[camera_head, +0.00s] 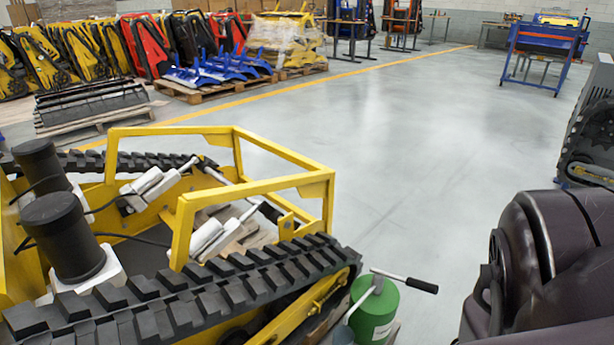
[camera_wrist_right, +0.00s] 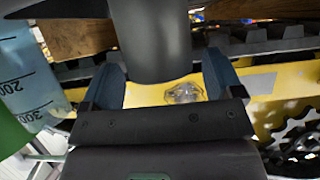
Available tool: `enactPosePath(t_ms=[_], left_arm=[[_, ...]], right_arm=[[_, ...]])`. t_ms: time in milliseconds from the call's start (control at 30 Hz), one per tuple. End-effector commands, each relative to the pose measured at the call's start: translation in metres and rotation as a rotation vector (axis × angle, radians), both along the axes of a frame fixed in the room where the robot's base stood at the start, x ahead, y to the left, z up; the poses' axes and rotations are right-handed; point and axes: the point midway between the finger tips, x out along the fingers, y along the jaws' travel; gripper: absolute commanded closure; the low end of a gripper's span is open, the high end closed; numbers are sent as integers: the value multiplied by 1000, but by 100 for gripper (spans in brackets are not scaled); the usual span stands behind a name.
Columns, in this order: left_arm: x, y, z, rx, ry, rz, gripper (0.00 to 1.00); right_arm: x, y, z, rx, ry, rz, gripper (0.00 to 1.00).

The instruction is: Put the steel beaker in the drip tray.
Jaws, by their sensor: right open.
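My right gripper (camera_wrist_right: 163,85) is open in the right wrist view, with one finger on each side of a dark grey, smooth, rounded body (camera_wrist_right: 150,40). This body comes down from the top edge, and I cannot tell whether it is the steel beaker or whether a finger touches it. In the head view a grey rounded thing (camera_head: 343,335) is cut off by the bottom edge beside a green container; I cannot tell what it is. I cannot make out the drip tray in either view. My left gripper is not in view.
A yellow tracked carrier (camera_head: 255,150) with black tracks fills the left front. The green container (camera_head: 376,312) has a black-handled lever. A translucent measuring vessel (camera_wrist_right: 25,80) stands left of my right gripper. A toothed sprocket (camera_wrist_right: 297,140) is at right. Open grey floor (camera_head: 430,130) lies beyond.

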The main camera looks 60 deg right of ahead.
Motion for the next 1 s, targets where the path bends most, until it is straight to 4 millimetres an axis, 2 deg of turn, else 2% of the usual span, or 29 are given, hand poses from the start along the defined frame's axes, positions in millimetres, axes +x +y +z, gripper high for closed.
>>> enactPosePath(t_ms=[200, 267, 700, 1000], left_arm=[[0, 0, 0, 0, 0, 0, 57], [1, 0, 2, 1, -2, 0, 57], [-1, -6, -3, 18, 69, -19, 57], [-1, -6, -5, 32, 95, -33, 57]], right_arm=[[-1, 0, 3, 0, 1, 0, 14], [-7, 1, 7, 0, 0, 1, 14], [-76, 18, 43, 0, -2, 1, 14], [-103, 24, 55, 0, -1, 1, 14]])
